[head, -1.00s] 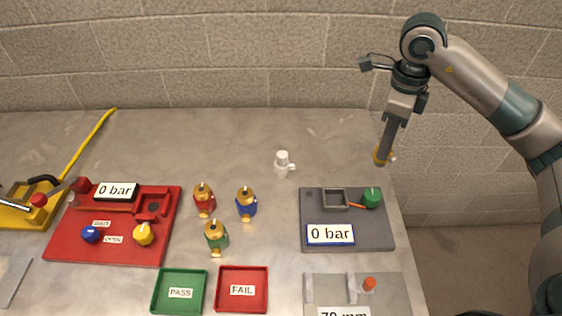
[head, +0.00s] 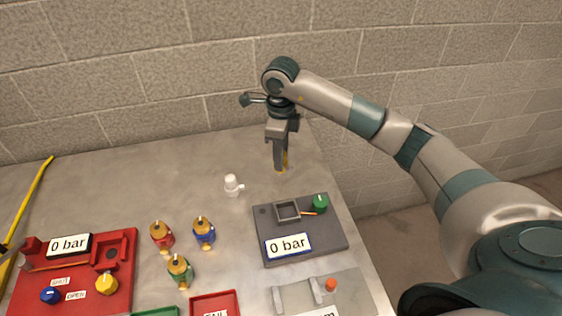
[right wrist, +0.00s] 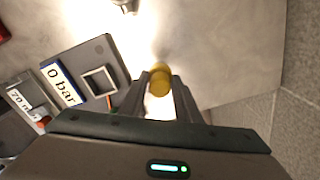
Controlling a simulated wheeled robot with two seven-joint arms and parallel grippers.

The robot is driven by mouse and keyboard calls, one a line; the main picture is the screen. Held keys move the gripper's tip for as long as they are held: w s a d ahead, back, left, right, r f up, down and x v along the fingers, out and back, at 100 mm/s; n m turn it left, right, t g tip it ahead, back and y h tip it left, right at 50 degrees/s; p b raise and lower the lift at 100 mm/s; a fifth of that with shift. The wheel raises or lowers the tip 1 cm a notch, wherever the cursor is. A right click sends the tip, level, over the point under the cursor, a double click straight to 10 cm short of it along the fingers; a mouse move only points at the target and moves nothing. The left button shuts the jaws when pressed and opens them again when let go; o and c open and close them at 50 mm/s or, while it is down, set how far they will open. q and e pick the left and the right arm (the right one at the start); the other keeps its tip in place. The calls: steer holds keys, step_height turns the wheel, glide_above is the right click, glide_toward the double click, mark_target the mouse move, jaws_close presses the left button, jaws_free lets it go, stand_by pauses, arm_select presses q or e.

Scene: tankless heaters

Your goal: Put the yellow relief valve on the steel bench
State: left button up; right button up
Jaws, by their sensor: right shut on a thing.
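The yellow relief valve (right wrist: 160,80) is between the fingertips of my right gripper (right wrist: 160,88), which is shut on it. In the head view only a sliver of the yellow valve (head: 285,159) shows beside the fingers of my right gripper (head: 280,167). The gripper points down over the back right part of the steel bench (head: 205,160), behind the grey gauge board. I cannot tell whether the valve touches the bench top. My left gripper is not in view.
A white fitting (head: 233,185) stands left of my right gripper. The grey gauge board (head: 328,240) lies in front of it. Red, blue and green valves (head: 180,270) stand further left near a red board (head: 120,262). Bare bench surrounds the gripper; a block wall rises behind.

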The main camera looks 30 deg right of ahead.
stand_by(0.3)
step_height(320, 180, down, 3)
steer(key=shift+f+p, duration=0.2)
steer(key=shift+p, duration=0.9)
steer(key=shift+f, duration=0.25)
steer(key=shift+f+b, duration=0.25)
steer(key=shift+b, duration=0.05)
steer(key=o, duration=1.2)
steer(key=shift+r, duration=0.1)
steer(key=shift+r, duration=0.2)
